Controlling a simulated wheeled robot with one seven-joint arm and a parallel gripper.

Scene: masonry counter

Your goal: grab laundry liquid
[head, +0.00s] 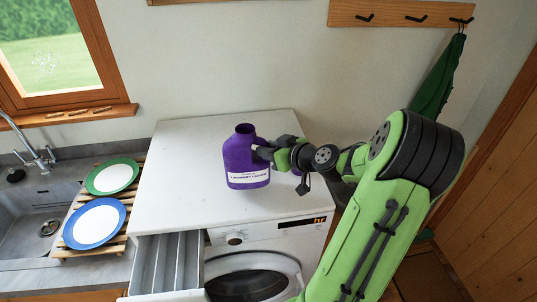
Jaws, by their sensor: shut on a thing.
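The laundry liquid (243,162) is a purple bottle with a white label, seen in the head view. It is upright over the white top of the washing machine (185,150); I cannot tell if it touches the top. Its upper opening shows dark, with no cap seen. My gripper (264,152) reaches in from the right and is shut on the bottle at its right side, near the handle. The fingertips are partly hidden against the bottle.
The detergent drawer (166,265) stands open at the machine's front left. Two plates, green-rimmed (112,178) and blue-rimmed (94,224), lie on a wooden rack beside the sink (30,215). A green cloth (437,80) hangs from the hook rail (390,14).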

